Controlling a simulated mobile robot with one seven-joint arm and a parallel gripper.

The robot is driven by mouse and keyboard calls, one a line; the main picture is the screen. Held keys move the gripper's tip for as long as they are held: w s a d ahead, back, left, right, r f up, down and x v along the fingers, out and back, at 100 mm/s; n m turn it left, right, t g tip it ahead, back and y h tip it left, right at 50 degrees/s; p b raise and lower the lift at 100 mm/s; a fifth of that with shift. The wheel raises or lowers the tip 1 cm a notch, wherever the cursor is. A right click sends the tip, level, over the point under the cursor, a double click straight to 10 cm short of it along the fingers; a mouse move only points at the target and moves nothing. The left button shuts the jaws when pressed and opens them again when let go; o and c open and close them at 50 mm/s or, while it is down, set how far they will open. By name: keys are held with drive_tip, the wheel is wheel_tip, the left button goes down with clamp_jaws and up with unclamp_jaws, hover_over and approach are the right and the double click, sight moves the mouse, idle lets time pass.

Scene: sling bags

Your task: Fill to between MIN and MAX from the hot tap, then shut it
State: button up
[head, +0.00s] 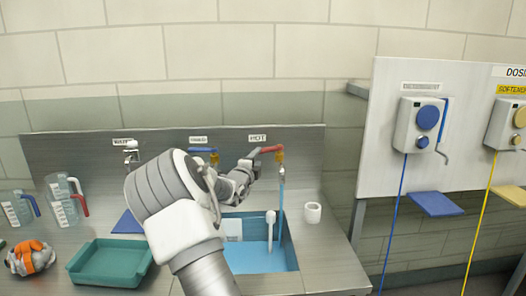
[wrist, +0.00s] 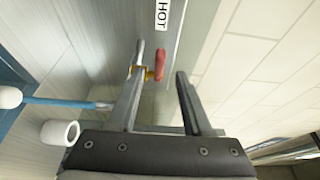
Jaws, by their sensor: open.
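A pale plate (head: 232,228) is on the sink's back wall; any MIN or MAX marks are too small to read. My gripper (head: 250,168) is beside the tap. In the wrist view my gripper (wrist: 160,85) is open, with the red lever (wrist: 160,65) seen between its fingers, nearer the left one. Contact cannot be told.
A white upright pipe (head: 270,230) stands in the sink, and a white ring-shaped piece (head: 313,212) sits on the counter to its right. A blue-levered tap (head: 203,151) is left of the hot one. Jugs (head: 62,205), a teal tray (head: 110,264) and an orange-white bundle (head: 30,258) lie left.

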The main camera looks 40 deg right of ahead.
sight(262, 152)
drive_tip(key=x, duration=0.7)
drive_tip(key=shift+w+d+p, duration=0.15)
drive_tip(key=shift+d+p, duration=0.1)
drive_tip(key=shift+p, duration=0.15)
clamp_jaws()
idle(1.1)
